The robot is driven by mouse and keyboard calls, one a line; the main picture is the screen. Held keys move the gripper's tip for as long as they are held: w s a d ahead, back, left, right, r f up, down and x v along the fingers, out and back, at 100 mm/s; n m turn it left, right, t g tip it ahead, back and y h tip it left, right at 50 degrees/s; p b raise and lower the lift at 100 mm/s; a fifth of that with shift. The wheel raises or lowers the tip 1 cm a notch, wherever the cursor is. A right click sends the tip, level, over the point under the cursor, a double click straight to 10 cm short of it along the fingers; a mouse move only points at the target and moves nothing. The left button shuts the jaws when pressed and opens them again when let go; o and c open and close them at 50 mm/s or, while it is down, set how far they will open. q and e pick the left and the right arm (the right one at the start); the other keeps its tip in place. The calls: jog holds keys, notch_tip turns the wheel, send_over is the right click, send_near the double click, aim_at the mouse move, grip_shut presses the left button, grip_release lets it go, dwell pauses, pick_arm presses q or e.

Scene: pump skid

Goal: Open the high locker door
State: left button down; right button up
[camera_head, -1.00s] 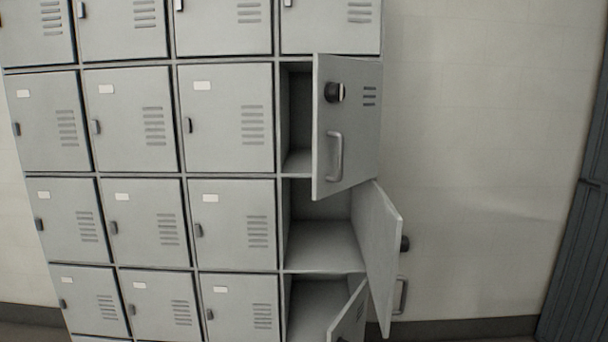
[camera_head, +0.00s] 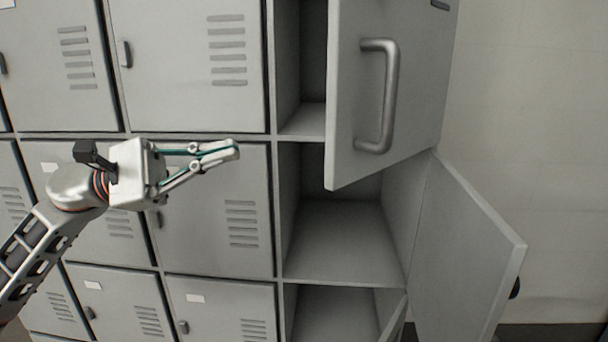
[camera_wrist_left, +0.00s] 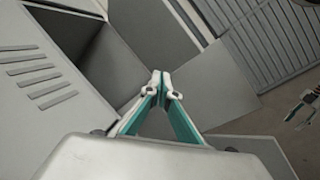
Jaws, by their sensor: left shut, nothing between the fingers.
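The high locker door (camera_head: 398,95) is a grey panel with a curved bar handle (camera_head: 378,95). It stands partly open, swung out to the right, with the dark inside showing at its left. My left gripper (camera_head: 236,150) is shut and empty. In the head view it is left of the high door and lower than its handle, in front of the closed lockers. In the left wrist view the fingertips (camera_wrist_left: 160,74) meet, with open doors and a dark compartment beyond them.
Below, a second door (camera_head: 465,250) stands wide open to the right of its empty compartment (camera_head: 345,240). A third door (camera_head: 393,318) is partly open at the bottom. Closed lockers (camera_head: 188,60) fill the left. Bare wall (camera_head: 530,120) is at the right.

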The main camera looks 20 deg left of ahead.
pick_arm(q)
jog(key=s+d+r+m+g+y+p, duration=0.1)
jog(key=d+m+p, duration=0.1)
jog(key=d+m, duration=0.2)
jog(key=s+d+r+m+y+p, duration=0.1)
jog(key=d+m+p, duration=0.1)
jog(key=d, duration=0.7)
jog(key=shift+s+d+m+g+y, duration=0.15)
jog(key=shift+s+m+g+y, duration=0.2)
jog(key=shift+m, duration=0.55)
pick_arm(e)
jog(key=shift+s+a+r, duration=0.5)
jog(key=shift+s+r, duration=0.25)
jog(key=shift+s, duration=0.15)
pick_arm(q)
jog(key=shift+w, duration=0.1)
pick_arm(e)
jog(key=shift+w+d+r, duration=0.15)
jog(key=shift+w+d, duration=0.1)
jog(key=shift+w, duration=0.1)
